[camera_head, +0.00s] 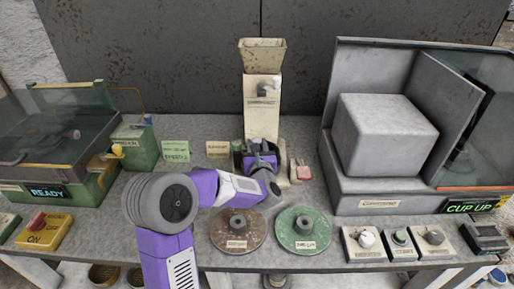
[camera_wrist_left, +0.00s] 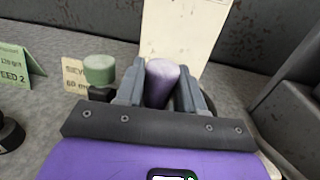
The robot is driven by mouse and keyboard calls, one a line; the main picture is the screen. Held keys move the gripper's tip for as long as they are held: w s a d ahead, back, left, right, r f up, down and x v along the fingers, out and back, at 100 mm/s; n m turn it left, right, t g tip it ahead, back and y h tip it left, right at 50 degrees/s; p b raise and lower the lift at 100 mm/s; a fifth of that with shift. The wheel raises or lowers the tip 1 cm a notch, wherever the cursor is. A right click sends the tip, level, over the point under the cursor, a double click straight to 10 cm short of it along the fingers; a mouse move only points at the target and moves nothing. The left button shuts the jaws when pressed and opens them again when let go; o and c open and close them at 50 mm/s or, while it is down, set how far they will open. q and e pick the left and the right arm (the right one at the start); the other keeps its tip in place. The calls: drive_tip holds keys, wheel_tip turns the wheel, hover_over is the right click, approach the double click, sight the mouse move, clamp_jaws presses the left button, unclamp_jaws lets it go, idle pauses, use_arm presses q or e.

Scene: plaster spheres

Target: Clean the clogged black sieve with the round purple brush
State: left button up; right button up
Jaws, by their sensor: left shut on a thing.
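My left gripper (camera_head: 261,160) reaches to the back middle of the grey table, in front of the beige dispenser. In the left wrist view its two grey fingers (camera_wrist_left: 160,88) are shut on a round purple handle (camera_wrist_left: 162,76), which looks like the purple brush. Its bristle end is hidden. A green-topped cylinder (camera_wrist_left: 99,69) stands just left of the fingers. I cannot make out a black sieve for certain in either view. My right gripper is not in view.
A brown disc (camera_head: 223,234) and a green disc (camera_head: 289,237) lie at the front middle. The dispenser (camera_head: 262,121) stands behind. A glass-lidded green machine (camera_head: 92,184) is at left, a large grey cabinet (camera_head: 350,188) at right. Knob boxes (camera_head: 365,247) line the front right.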

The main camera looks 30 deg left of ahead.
use_arm(q)
drive_tip(key=shift+w+a, duration=0.2)
drive_tip(key=shift+w, duration=0.1)
drive_tip(key=shift+v, duration=1.75)
drive_tip(key=shift+x, duration=1.8)
drive_tip(key=shift+v, duration=1.8)
drive_tip(key=shift+s+a+f, duration=0.1)
